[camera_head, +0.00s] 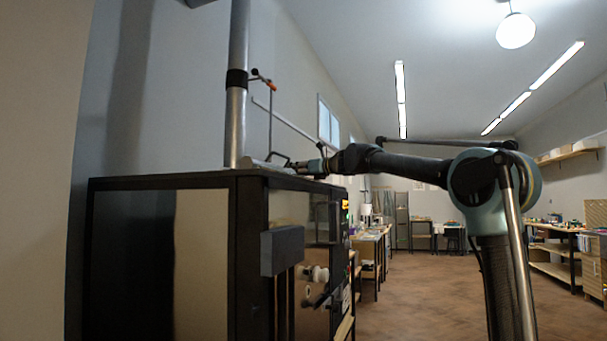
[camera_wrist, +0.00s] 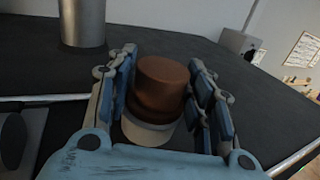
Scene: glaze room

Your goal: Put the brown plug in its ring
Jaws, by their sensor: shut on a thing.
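The brown plug (camera_wrist: 158,88) is a stepped, rounded cylinder between the two blue-padded fingers of my gripper (camera_wrist: 162,62) in the wrist view. The gripper is shut on it. A pale cream band (camera_wrist: 146,130) shows at the plug's near, lower end; I cannot tell whether it is part of the plug or the ring. No other ring can be made out. In the head view my gripper (camera_head: 287,166) is low at the top of the black kiln, near the grey pipe, and the plug is too small to tell.
The black kiln (camera_head: 262,205) has a flat dark top, also in the wrist view (camera_wrist: 40,70). A grey metal pipe (camera_head: 236,120) rises from it; its base (camera_wrist: 83,22) is beyond the gripper at left. Workbenches (camera_head: 372,243) line the wall, with open floor (camera_head: 420,285) to the right.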

